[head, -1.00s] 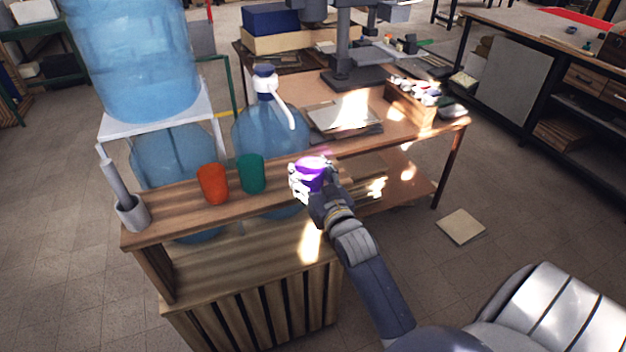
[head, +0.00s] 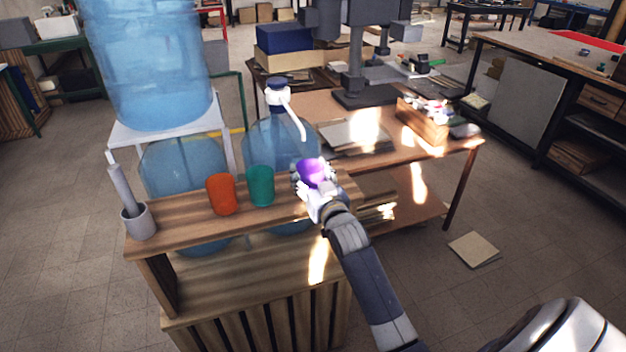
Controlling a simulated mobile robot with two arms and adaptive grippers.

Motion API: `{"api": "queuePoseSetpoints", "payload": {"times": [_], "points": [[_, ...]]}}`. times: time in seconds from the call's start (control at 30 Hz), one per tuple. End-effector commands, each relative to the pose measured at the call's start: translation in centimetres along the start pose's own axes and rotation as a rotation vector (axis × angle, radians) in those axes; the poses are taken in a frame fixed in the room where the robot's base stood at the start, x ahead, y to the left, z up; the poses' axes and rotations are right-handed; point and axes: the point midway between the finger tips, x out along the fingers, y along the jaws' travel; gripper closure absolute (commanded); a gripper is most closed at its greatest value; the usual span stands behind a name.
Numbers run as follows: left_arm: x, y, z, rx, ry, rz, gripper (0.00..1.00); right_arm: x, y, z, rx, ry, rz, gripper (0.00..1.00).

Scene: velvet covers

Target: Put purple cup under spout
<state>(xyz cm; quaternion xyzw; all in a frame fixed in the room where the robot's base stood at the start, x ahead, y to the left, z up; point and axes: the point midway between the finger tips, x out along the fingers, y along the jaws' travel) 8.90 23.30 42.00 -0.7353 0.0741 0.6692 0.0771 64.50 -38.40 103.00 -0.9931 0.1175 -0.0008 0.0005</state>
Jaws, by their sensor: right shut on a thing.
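The purple cup (head: 312,172) is in my right gripper (head: 311,184), which is shut on it near the right end of the wooden shelf. The cup looks upright, and its lower part is hidden by the gripper. The white spout (head: 291,116) curves down to the right from the dark-capped pump on a blue water bottle (head: 262,140) behind the shelf. In the picture the cup is below and a little right of the spout's tip. Whether it is level with it in depth I cannot tell. My left gripper is not in view.
An orange cup (head: 221,195) and a green cup (head: 260,186) stand on the wooden shelf (head: 180,222), left of my right gripper. A grey holder (head: 139,222) with a stick stands at its left end. A large water jug (head: 150,65) rests on a white stand. A workbench (head: 385,160) is behind.

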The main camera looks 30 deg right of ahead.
Motion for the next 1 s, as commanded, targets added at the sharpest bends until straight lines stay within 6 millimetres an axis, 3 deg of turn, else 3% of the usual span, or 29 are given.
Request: {"api": "queuePoseSetpoints", "payload": {"times": [0.53,1.0], "points": [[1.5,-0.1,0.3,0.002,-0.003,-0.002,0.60,3.9,0.0,0.6,0.000,0.002,0.000,0.69],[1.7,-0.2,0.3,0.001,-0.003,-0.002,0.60,4.8,0.0,0.6,0.000,0.001,0.000,0.69]]}}
